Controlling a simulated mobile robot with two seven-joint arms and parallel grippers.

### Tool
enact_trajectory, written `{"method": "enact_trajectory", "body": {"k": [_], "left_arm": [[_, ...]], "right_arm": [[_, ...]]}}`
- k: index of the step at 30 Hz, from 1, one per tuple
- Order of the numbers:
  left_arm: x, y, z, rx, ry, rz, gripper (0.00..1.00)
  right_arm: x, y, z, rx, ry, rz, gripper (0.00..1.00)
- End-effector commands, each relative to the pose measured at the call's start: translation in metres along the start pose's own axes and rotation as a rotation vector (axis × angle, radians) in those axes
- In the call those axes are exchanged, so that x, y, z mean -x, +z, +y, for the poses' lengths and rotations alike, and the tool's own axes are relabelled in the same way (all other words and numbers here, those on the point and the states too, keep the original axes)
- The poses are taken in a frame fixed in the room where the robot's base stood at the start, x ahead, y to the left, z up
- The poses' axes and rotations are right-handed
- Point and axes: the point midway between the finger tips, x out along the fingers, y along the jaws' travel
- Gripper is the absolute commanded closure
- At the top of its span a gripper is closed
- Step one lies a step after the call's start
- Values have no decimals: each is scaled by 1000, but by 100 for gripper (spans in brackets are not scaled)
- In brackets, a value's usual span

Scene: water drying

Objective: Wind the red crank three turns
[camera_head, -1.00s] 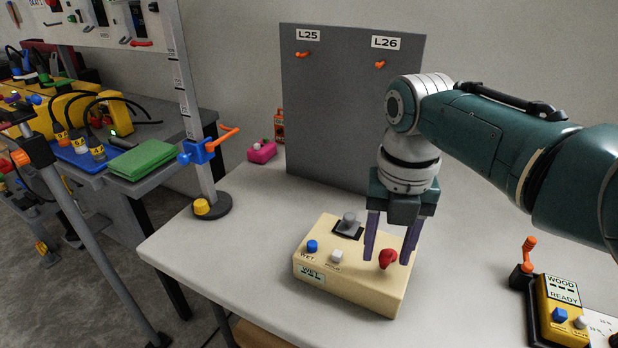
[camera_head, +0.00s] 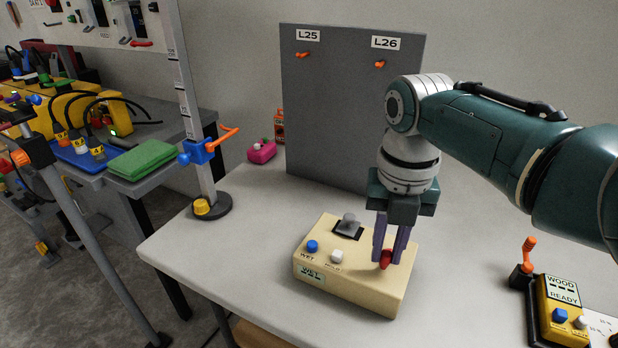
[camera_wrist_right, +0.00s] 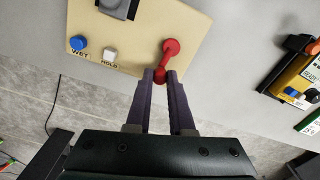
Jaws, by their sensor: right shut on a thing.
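The red crank (camera_head: 386,259) is on the top of a cream box (camera_head: 345,290) on the table. In the right wrist view the crank (camera_wrist_right: 170,47) has a round hub and an arm that runs down to its knob end. My right gripper (camera_head: 389,256) points down over the box, its purple fingers closed around the knob end of the crank. In the right wrist view the two fingertips (camera_wrist_right: 161,77) sit on either side of that knob. My left gripper is not in view.
The box also has a blue WET button (camera_head: 312,246), a white HOLD button (camera_head: 337,257) and a grey knob (camera_head: 348,220). A grey panel (camera_head: 335,110) stands behind. A yellow WOOD device (camera_head: 562,300) is at the right. Table space left of the box is clear.

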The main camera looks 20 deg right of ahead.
Motion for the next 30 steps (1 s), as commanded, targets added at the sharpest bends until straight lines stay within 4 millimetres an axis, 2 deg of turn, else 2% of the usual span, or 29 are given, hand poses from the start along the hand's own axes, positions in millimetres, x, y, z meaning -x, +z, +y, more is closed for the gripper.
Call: {"method": "enact_trajectory", "body": {"k": [8,14,30], "left_arm": [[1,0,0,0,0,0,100],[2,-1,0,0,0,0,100],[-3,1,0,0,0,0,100]], "right_arm": [[0,0,1,-32,-1,1,100],[0,2,4,-131,-1,1,100],[-1,13,15,-621,-1,0,100]]}}
